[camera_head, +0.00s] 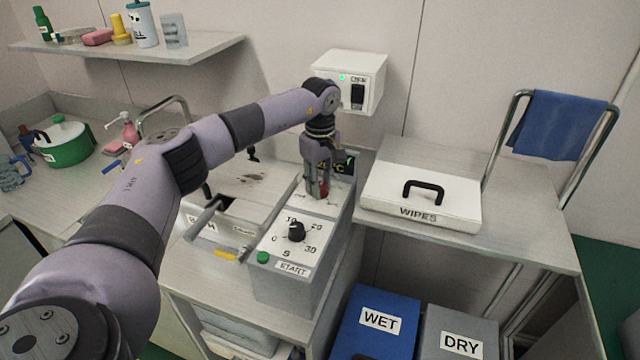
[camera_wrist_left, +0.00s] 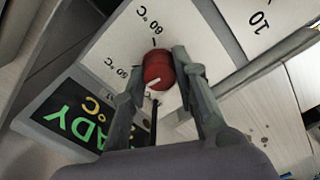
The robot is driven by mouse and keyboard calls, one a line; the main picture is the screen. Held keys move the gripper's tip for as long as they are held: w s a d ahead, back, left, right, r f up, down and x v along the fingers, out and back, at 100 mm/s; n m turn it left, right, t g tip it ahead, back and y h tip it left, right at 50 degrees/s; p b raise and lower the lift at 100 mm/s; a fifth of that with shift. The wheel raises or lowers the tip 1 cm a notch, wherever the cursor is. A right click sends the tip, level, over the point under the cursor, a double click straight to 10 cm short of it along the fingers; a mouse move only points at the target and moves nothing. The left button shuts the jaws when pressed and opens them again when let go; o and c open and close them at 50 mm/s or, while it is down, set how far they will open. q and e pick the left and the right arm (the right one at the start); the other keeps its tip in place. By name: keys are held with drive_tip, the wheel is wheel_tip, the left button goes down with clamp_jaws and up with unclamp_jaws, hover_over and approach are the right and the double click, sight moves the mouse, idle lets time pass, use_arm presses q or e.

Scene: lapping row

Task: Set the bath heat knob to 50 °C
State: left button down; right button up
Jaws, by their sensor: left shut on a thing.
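The red bath heat knob (camera_wrist_left: 157,66) sits on a pale panel with printed temperature marks. My left gripper (camera_head: 319,192) is shut on it, one finger on each side. In the head view only a little red of the knob (camera_head: 323,189) shows between the fingers. In the wrist view the knob's white pointer line slants to the lower left, below an upside-down label that looks like 50 or 60 °C. Another °C label stands above; its digits are unclear. A dark display (camera_wrist_left: 82,115) beside the panel shows part of a green word and a yellow °C; its number is hidden.
A black timer dial (camera_head: 296,232) and green button (camera_head: 263,257) are on the same box, in front. The bath lid (camera_head: 247,183) lies to the left. A wipes box (camera_head: 421,197) stands right. WET (camera_head: 375,318) and DRY bins are below.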

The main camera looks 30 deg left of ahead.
use_arm(q)
drive_tip(key=m, duration=0.5)
drive_tip(key=shift+w+r+m, duration=0.1)
drive_tip(key=shift+m, duration=0.3)
idle(0.4)
drive_tip(key=c, duration=1.3)
unclamp_jaws()
drive_tip(key=shift+r, duration=0.15)
wheel_tip(320, 180, up, 12)
drive_tip(key=shift+f, duration=0.2)
